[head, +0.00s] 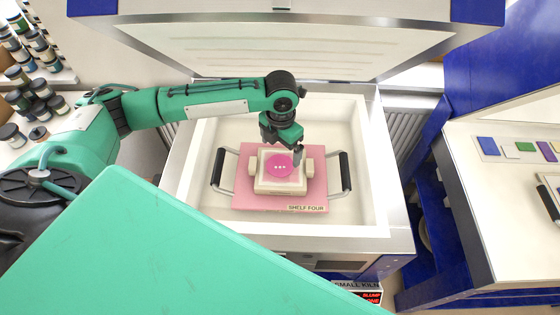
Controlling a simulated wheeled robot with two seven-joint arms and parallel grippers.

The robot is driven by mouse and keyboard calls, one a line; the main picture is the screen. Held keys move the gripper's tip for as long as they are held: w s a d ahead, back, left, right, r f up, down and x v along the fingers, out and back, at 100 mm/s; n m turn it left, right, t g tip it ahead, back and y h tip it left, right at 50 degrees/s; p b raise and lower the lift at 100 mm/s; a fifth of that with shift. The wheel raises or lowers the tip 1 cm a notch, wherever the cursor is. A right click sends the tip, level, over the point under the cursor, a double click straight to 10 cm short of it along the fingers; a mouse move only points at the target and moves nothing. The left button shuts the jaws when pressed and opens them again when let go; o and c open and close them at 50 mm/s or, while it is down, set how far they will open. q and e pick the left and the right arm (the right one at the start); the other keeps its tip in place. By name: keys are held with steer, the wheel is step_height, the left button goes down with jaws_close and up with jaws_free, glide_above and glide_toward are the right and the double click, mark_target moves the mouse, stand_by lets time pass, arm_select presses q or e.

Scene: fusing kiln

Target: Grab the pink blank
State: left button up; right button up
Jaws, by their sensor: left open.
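The pink blank (278,166) is a round magenta piece with small pale dots. It lies on a cream square mould (281,187), which stands on a pink shelf (248,200) marked "SHELF FOUR". The shelf lies inside the open kiln (208,207) and has a dark-handled grip on each side. My left gripper (284,160) reaches in from above and behind. It is open, with its fingers at or just above the blank. I cannot tell whether they touch it. My right gripper is not in view.
The raised kiln lid (270,45) stands behind the chamber, and the kiln walls surround the shelf. Jars (35,95) crowd the left bench. On the right, a white worktop (510,220) carries coloured samples (525,149) at its back. My green body panel covers the lower left.

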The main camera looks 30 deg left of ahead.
mark_target(282, 163)
arm_select(q)
steer(key=shift+f, duration=0.45)
steer(key=shift+w+f, duration=0.15)
steer(key=shift+f, duration=0.15)
step_height(282, 163, down, 5)
steer(key=p, duration=0.3)
steer(key=shift+d+r, duration=0.15)
steer(key=shift+r, duration=0.05)
steer(key=shift+w+f, duration=0.1)
steer(key=shift+f, duration=0.2)
steer(key=c, duration=1.2)
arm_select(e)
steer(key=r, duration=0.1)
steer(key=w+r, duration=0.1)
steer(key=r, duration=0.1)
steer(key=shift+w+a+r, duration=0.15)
arm_select(q)
steer(key=shift+r, duration=0.15)
